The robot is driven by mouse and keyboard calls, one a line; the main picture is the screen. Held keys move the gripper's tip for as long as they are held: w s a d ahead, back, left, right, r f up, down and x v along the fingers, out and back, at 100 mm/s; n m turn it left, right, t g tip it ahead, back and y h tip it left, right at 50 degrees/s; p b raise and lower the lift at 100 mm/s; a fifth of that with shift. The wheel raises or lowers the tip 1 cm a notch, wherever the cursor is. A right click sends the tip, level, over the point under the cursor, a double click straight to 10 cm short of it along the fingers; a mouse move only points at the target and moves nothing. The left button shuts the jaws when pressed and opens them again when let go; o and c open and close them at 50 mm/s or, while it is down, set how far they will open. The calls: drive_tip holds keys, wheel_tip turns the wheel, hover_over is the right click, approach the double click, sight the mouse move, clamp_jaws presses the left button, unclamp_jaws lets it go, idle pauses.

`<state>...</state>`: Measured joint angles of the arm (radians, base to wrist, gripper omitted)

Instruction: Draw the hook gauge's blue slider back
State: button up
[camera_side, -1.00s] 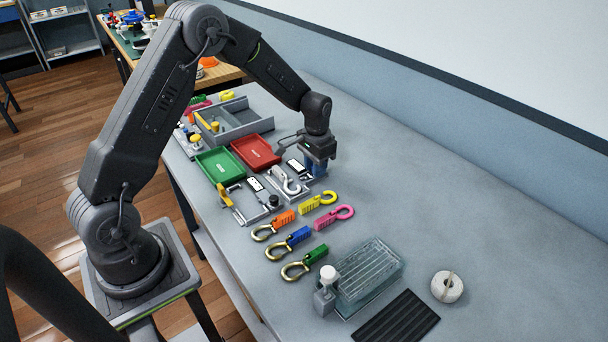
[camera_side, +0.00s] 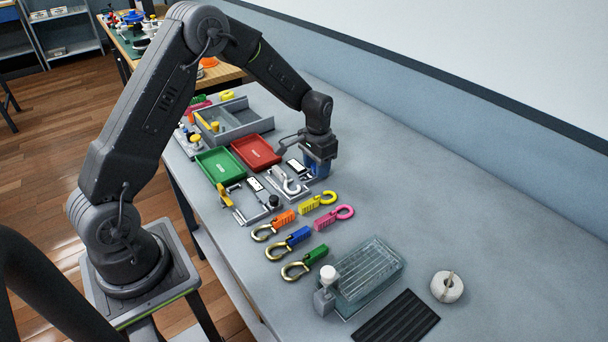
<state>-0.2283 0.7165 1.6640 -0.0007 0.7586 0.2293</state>
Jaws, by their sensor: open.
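The hook gauge (camera_side: 285,184) is a grey fixture with a pale hook, on the table below and left of my gripper. Its blue slider (camera_side: 321,171) shows as a blue patch at the gauge's right end, directly under my gripper and partly hidden by it. My gripper (camera_side: 318,166) points down over the slider and is open. The fingertips are small and dark here, so I cannot tell whether they touch the slider.
Red (camera_side: 256,152) and green trays (camera_side: 219,165) lie left of the gauge. Another gauge-like fixture (camera_side: 247,203) stands in front. Several coloured hooks (camera_side: 290,240) lie nearer the camera, before a clear ribbed box (camera_side: 368,274). The table to the right is mostly clear.

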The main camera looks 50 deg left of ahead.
drive_tip(key=shift+r, duration=2.95)
drive_tip(key=shift+c, duration=0.2)
drive_tip(key=shift+r, duration=0.15)
drive_tip(key=shift+c, duration=0.7)
wheel_tip(320, 180, up, 4)
drive_tip(key=shift+r, duration=0.25)
drive_tip(key=c, duration=0.5)
drive_tip(key=shift+o, duration=0.2)
drive_tip(key=shift+r, duration=0.6)
